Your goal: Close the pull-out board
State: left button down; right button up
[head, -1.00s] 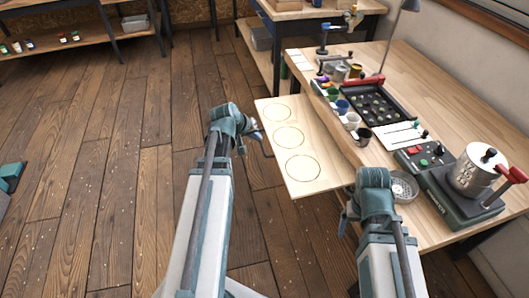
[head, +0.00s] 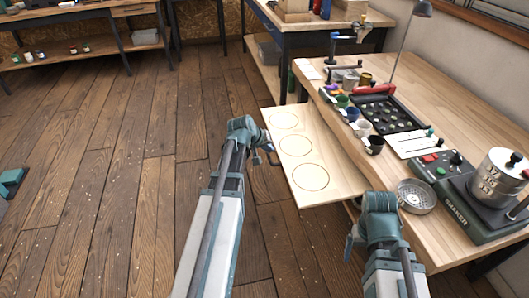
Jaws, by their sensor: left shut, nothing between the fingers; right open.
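The pull-out board (head: 322,148) is a pale wooden panel with three dark ring outlines. It sticks out to the left from under the top of the wooden workbench (head: 446,92). My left gripper (head: 267,157) is shut and empty beside the board's outer left edge, near the middle ring. I cannot tell whether it touches the edge. My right gripper (head: 352,243) is at the near side of the board, by the bench's front corner. Its fingers are small and partly hidden by its own wrist.
Several small cups (head: 363,127) line the bench edge above the board. The floor left of the board is open.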

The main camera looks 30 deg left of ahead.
aim_at(326, 142)
pick_arm(q)
jog(key=shift+x, duration=0.85)
pick_arm(e)
jog(key=shift+f, duration=0.65)
pick_arm(q)
jog(key=w+d, duration=0.4)
jog(key=d, duration=0.1)
jog(key=w+d, duration=0.5)
jog(key=d, duration=0.1)
jog(key=w+d, duration=0.5)
jog(key=shift+d, duration=0.2)
jog(key=shift+r, duration=0.1)
